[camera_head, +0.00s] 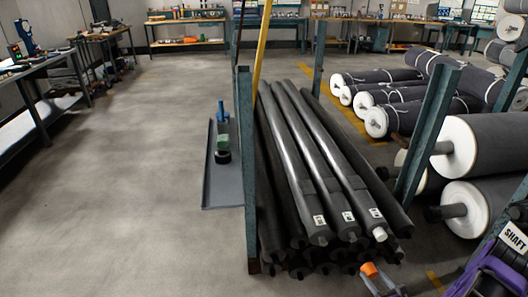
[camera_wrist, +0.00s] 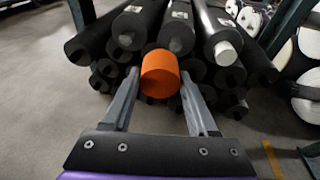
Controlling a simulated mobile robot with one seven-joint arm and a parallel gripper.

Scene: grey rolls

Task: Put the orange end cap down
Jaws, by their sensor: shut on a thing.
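The orange end cap (camera_wrist: 160,73) is a short cylinder held between the two fingers of my gripper (camera_wrist: 160,85) in the wrist view. My gripper is shut on it. Behind it are the ends of the stacked dark rolls (camera_wrist: 190,25); whether the cap touches them I cannot tell. In the head view the cap (camera_head: 369,269) shows small at the lower right, in front of the near ends of the stack (camera_head: 320,170). My gripper (camera_head: 378,276) is partly cut off there by the bottom edge.
Teal posts (camera_head: 247,170) (camera_head: 428,135) flank the stack. Large grey rolls with white ends (camera_head: 480,210) lie at the right. A grey tray (camera_head: 222,190) with small items lies on the floor left of the stack. Open floor (camera_head: 130,170) spreads at the left; workbenches (camera_head: 185,22) line the back.

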